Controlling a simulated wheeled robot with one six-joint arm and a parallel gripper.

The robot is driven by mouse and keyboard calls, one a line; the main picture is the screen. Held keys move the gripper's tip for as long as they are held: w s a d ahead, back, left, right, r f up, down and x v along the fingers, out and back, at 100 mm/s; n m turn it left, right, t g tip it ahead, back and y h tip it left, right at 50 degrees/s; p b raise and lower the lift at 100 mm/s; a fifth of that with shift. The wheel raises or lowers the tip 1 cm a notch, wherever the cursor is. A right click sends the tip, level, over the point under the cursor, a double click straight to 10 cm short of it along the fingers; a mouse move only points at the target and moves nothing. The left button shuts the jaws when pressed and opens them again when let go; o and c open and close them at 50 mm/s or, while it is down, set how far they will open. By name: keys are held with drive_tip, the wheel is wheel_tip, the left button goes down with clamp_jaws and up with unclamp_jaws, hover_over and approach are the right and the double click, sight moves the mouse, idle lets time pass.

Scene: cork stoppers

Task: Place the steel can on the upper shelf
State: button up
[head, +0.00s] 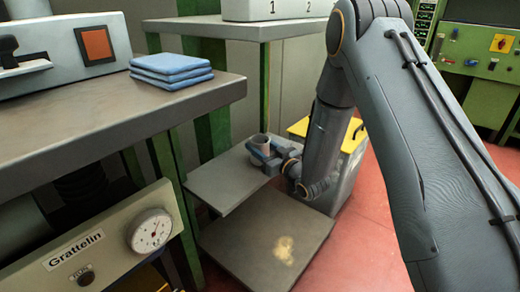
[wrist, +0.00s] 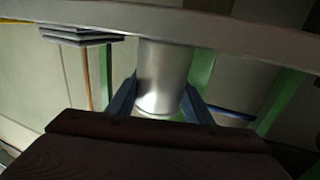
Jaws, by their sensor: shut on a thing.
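The steel can (head: 261,141) is a small grey cylinder, held upright at my gripper (head: 264,154) in the head view. It is over or on the middle grey shelf (head: 215,188); I cannot tell whether its base touches. In the wrist view the shiny can (wrist: 163,78) stands between the two fingers of my gripper (wrist: 160,105), which are shut on it. One end of the can meets a pale grey band (wrist: 190,27) there. A higher grey shelf (head: 225,31) is at the back, and a lower dark plate (head: 262,262) lies beneath the middle shelf.
A pale box marked 1 and 2 (head: 272,10) stands on the high shelf. A grey bin with a yellow lid (head: 345,178) is right of the gripper. Folded blue cloths (head: 170,67) lie on the left bench (head: 120,118). Green posts (head: 210,132) stand beside the shelves.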

drive_tip(key=shift+f, duration=0.15)
drive_tip(key=o, duration=1.2)
drive_tip(key=shift+c, duration=0.2)
